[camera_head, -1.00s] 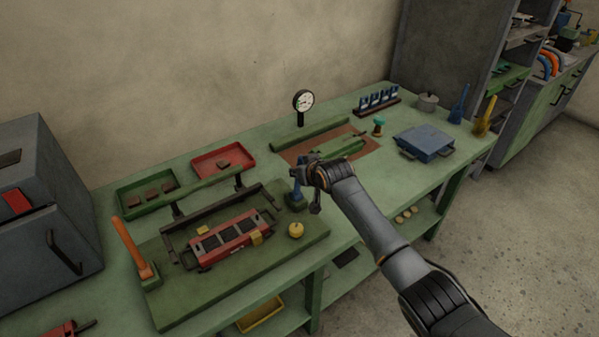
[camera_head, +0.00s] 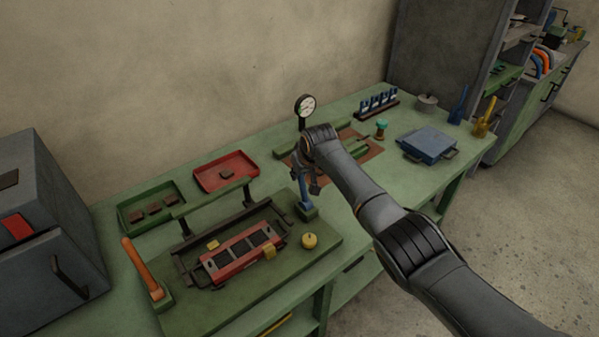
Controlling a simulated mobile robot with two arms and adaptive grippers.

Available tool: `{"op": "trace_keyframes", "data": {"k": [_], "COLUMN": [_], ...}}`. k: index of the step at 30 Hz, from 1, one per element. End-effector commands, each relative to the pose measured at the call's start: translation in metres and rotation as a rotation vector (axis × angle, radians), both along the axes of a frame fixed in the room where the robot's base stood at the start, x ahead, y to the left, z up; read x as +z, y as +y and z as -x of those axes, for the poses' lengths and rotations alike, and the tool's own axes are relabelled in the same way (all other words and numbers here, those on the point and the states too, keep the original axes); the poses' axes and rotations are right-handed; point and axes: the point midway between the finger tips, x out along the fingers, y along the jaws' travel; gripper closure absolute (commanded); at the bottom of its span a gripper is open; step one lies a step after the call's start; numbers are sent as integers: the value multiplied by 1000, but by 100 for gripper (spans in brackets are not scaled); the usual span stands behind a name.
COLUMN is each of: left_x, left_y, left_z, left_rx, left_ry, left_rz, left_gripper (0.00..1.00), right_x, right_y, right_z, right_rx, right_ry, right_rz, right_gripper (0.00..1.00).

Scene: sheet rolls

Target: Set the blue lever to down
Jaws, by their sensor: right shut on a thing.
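The blue lever (camera_head: 304,190) stands nearly upright from a green base at the right end of the dark green board on the workbench. My right gripper (camera_head: 304,170) is shut on the upper part of this lever. My wrist and the dark fingers hide the lever's top. My left gripper is not in view.
An orange lever (camera_head: 141,268) stands at the board's left. Between them lie a black-railed fixture with a red block (camera_head: 236,255) and a yellow knob (camera_head: 309,241). A gauge (camera_head: 305,106) stands behind my wrist. Another blue handle (camera_head: 459,106) is at the far right.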

Motion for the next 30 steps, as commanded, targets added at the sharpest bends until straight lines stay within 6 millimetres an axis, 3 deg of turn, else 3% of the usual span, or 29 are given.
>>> {"op": "trace_keyframes", "data": {"k": [6,7,10,23,30], "left_x": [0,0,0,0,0], "left_y": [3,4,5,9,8], "left_z": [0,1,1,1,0], "left_rx": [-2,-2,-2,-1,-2], "left_ry": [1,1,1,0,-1], "left_rz": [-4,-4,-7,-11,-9], "left_gripper": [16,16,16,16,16], "right_x": [1,1,1,3,22], "right_y": [1,1,1,0,-4], "right_z": [0,0,0,2,11], "right_rx": [2,2,2,1,2], "right_ry": [-2,-2,-2,-1,-2], "right_rz": [-2,-2,-2,-1,-2], "right_gripper": [100,79,59,59,59]}}
